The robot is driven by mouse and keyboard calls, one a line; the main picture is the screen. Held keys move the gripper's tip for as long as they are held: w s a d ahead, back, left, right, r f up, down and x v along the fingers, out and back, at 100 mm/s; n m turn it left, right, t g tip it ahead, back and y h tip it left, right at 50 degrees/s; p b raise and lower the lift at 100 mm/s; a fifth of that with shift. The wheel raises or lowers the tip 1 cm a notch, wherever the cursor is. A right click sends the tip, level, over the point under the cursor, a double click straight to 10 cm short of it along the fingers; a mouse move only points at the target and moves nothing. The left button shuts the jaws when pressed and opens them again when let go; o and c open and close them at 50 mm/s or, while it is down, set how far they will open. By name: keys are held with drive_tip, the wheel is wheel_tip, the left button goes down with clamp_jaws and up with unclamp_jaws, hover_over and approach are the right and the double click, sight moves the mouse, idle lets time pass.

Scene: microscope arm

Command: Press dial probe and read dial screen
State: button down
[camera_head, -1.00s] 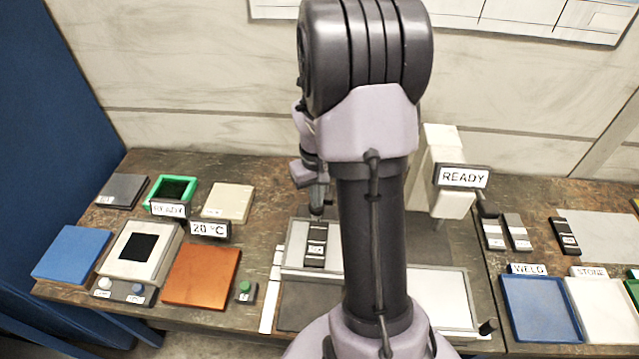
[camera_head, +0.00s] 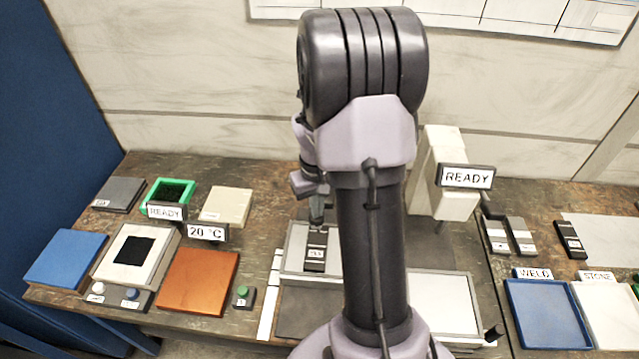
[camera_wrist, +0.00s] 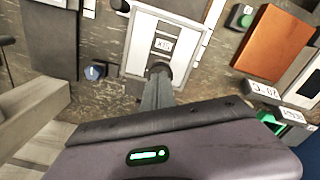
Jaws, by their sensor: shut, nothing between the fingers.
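My gripper (camera_head: 318,212) is shut and empty, pointing down just above a dark block with a white label (camera_head: 315,252) on a light grey plate (camera_head: 296,245). In the wrist view the shut fingertips (camera_wrist: 160,72) overlap the near end of this block (camera_wrist: 163,45); I cannot tell whether they touch it. A screen reading READY (camera_head: 467,176) stands right of my arm, by a white upright body (camera_head: 440,150). I cannot tell which part is the dial probe. My arm hides the middle of the station.
At left are a screen reading 20 °C (camera_head: 207,232), another reading READY (camera_head: 166,211), an orange plate (camera_head: 198,282) and a green button (camera_head: 243,292). A blue tray (camera_head: 512,310) and white tray (camera_head: 600,310) lie at right. A blue knob (camera_wrist: 95,72) shows in the wrist view.

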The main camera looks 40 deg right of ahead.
idle(0.3)
wheel_tip(320, 180, up, 6)
drive_tip(key=p, duration=0.4)
drive_tip(key=shift+f+p, duration=0.1)
drive_tip(key=shift+p, duration=0.25)
drive_tip(key=shift+f, duration=0.1)
wheel_tip(320, 180, up, 18)
drive_tip(key=p, duration=0.3)
drive_tip(key=shift+f, duration=0.25)
